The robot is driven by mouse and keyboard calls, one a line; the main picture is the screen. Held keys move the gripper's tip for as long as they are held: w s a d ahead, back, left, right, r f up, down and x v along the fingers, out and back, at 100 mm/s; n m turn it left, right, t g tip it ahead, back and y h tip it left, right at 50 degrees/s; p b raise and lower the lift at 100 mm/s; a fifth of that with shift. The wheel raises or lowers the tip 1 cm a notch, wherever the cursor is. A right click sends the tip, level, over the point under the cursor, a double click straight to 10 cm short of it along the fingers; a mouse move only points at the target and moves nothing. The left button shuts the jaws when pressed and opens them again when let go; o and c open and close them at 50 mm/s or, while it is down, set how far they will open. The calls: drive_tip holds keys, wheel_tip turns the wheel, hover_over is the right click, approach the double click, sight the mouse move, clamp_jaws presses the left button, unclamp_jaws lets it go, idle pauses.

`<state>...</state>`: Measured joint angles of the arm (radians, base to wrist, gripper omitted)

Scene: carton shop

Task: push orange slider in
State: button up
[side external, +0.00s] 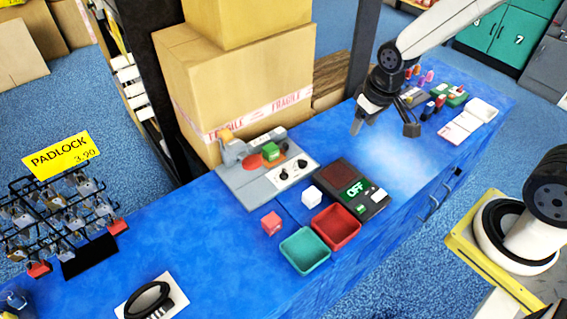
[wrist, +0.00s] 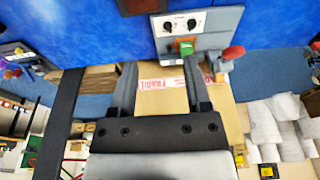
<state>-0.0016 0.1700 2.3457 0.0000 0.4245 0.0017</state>
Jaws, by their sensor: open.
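A grey machine (side external: 262,172) with a knob panel stands on the blue counter in front of the cartons. It carries an orange knob-like part (side external: 226,135) at its left end, which may be the orange slider; I cannot tell how far in it sits. In the wrist view an orange-red part (wrist: 233,52) shows at the machine's right side. A green block (side external: 270,151) sits over a red-orange patch of the machine; the block also shows in the wrist view (wrist: 186,46). My gripper (side external: 363,119) is open and empty, above the counter to the right of the machine, apart from it.
A panel reading OFF (side external: 352,193), a white cube (side external: 311,197), a red cube (side external: 271,223), a red tray (side external: 337,244) and a teal tray (side external: 304,267) lie nearby. Tall cartons (side external: 240,85) stand behind the machine. A dark post (side external: 366,45) rises behind my gripper.

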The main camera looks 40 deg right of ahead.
drive_tip(key=w+f, duration=0.2)
drive_tip(key=w, duration=0.7)
drive_tip(key=g, duration=0.2)
hover_over(285, 144)
wheel_tip(285, 144, down, 15)
drive_tip(key=shift+s+d+r, duration=0.1)
drive_tip(key=shift+s, duration=0.05)
drive_tip(key=shift+w+f, duration=0.2)
drive_tip(key=shift+f, duration=0.35)
drive_tip(key=shift+f, duration=0.1)
drive_tip(key=shift+f, duration=3.75)
clamp_jaws()
